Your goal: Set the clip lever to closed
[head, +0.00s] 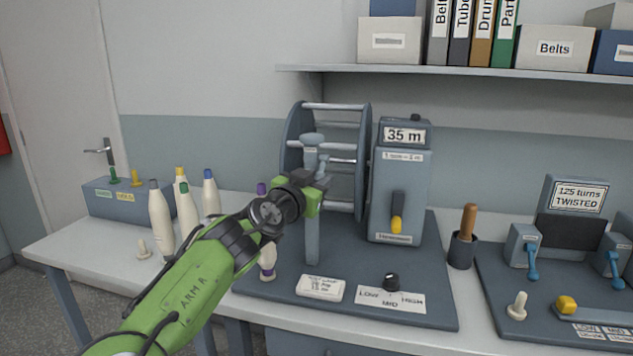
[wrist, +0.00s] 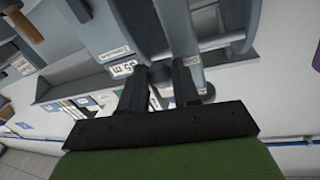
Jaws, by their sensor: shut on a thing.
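The clip stands on a grey upright post (head: 312,240) in front of the reel with bars, with a small blue-grey head (head: 312,139) on top. The clip lever (head: 323,167) is a small blue-grey piece just below that head, mostly hidden at my fingers. My gripper (head: 319,184) reaches the post from the lower left and is shut on the lever. In the wrist view, two dark fingers (wrist: 160,82) stand either side of a small grey part, with the post close by on the right. Whether the lever is open or closed cannot be told.
The reel (head: 291,135) stands right behind my gripper. The counter box (head: 400,175) reading 35 m, with a yellow-tipped lever, is close on the right. White bottles or cones (head: 161,222) stand on the left.

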